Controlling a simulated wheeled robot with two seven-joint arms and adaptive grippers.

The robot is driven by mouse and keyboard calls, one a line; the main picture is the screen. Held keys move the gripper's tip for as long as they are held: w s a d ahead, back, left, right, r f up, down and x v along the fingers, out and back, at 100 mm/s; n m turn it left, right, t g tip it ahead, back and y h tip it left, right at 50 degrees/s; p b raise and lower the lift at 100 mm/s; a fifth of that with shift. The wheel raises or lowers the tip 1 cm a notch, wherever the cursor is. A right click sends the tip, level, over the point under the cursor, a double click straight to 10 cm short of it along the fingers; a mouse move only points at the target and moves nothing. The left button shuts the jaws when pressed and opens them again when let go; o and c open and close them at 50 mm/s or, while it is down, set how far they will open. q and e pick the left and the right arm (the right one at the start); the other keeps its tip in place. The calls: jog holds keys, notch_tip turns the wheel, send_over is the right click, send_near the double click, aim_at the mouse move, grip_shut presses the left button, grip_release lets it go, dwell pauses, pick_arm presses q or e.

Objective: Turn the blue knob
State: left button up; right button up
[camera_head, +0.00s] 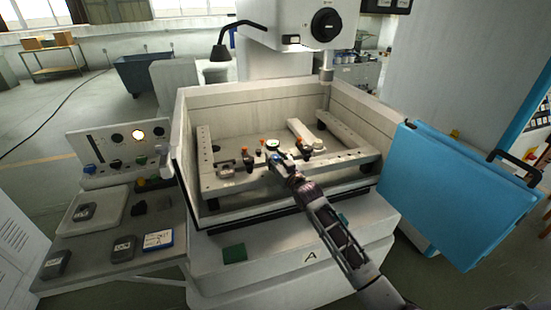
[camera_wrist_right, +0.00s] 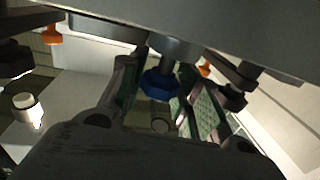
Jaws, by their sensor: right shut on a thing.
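A dark blue lobed knob (camera_wrist_right: 160,85) shows in the right wrist view, under a grey overhanging part and between my two fingers. My right gripper (camera_head: 276,160) reaches over the front rail of the machine's work frame in the head view. Its fingers are shut on the blue knob, whose lower side is visible between them. In the head view the gripper largely covers the knob, and only a small patch of blue shows at the fingertips. The angle through which the knob is turned cannot be read. My left gripper is not in view.
A dial gauge (camera_head: 272,144) and small black and orange fittings (camera_head: 248,160) crowd the rail beside my gripper. The tank wall (camera_head: 215,97) encloses the frame. A blue door (camera_head: 455,190) stands open at right. A control panel (camera_head: 118,150) stands at left.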

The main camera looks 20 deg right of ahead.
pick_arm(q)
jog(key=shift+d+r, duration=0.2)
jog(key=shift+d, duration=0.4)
pick_arm(e)
jog(key=shift+r+n+y, duration=0.2)
jog(key=shift+n+y, duration=0.2)
jog(key=shift+y, duration=0.2)
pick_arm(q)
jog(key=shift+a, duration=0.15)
pick_arm(e)
jog(key=o, duration=1.1)
jog(key=shift+f, duration=0.15)
jog(key=shift+c, duration=0.2)
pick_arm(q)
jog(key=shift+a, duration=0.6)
